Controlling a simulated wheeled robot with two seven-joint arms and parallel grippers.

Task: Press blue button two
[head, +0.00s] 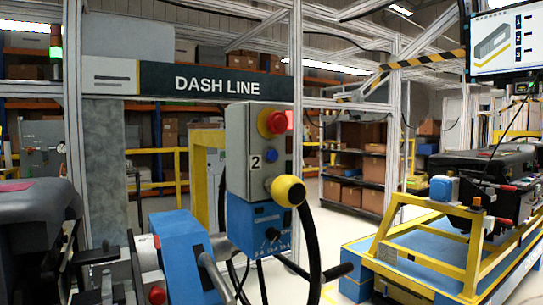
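A grey control box (239,150) marked "2" stands upright near the middle of the head view. Its blue button (271,155) is small and round and sits on the right part of the box, below a red mushroom button (273,122) on a yellow base. I cannot tell whether the blue button is pressed in. A blue unit (250,224) with a dark knob and markings is under the grey box. Neither of my grippers shows in this view.
A blue fixture (185,258) with a grey bar stands in front, left of the box. A dark module (40,225) fills the lower left. A black hose (314,245) curves beside the box. A yellow-framed cart (440,245) carries another dark module at right. Open floor lies behind.

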